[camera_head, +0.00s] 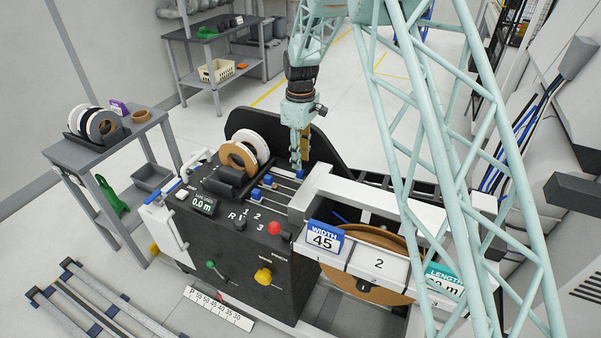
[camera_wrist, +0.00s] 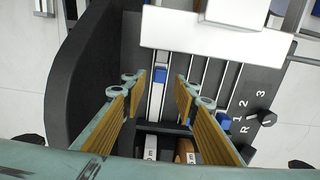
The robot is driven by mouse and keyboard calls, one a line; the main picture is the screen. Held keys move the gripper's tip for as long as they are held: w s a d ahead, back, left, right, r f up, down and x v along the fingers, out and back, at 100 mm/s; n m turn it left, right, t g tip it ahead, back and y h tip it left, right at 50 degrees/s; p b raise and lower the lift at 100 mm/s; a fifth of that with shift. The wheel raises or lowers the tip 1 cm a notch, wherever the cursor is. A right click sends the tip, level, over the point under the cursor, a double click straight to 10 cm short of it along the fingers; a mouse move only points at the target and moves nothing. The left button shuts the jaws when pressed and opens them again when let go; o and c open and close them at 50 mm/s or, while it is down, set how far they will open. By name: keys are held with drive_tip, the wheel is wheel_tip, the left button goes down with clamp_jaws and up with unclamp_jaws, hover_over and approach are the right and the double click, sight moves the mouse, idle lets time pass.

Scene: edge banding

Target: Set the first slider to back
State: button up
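The edge banding machine (camera_head: 255,245) has a slotted slider panel with several rails on top. One blue slider (camera_wrist: 160,75) sits on a pale rail between and just beyond my gripper's fingertips in the wrist view. Two other blue sliders (camera_head: 267,180) (camera_head: 255,193) stand nearer the front in the head view; blue also shows at right in the wrist view (camera_wrist: 223,120). No label on the rails tells which slider is first. My gripper (camera_wrist: 160,92) is open, with yellow pads either side of the rail. In the head view it points down (camera_head: 300,165) over the rails; contact cannot be told.
A white beam (camera_wrist: 215,32) crosses above the rails. A black curved guard (camera_head: 315,150) stands behind. Tape rolls (camera_head: 238,158), a red button (camera_head: 274,228) and a WIDTH 45 sign (camera_head: 323,238) are nearby. A selector knob (camera_wrist: 267,117) sits by the labels R, 1, 2, 3.

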sight(301, 175)
drive_tip(key=shift+f+b, duration=0.45)
drive_tip(key=shift+f, duration=2.5)
drive_tip(key=shift+c, duration=0.8)
clamp_jaws()
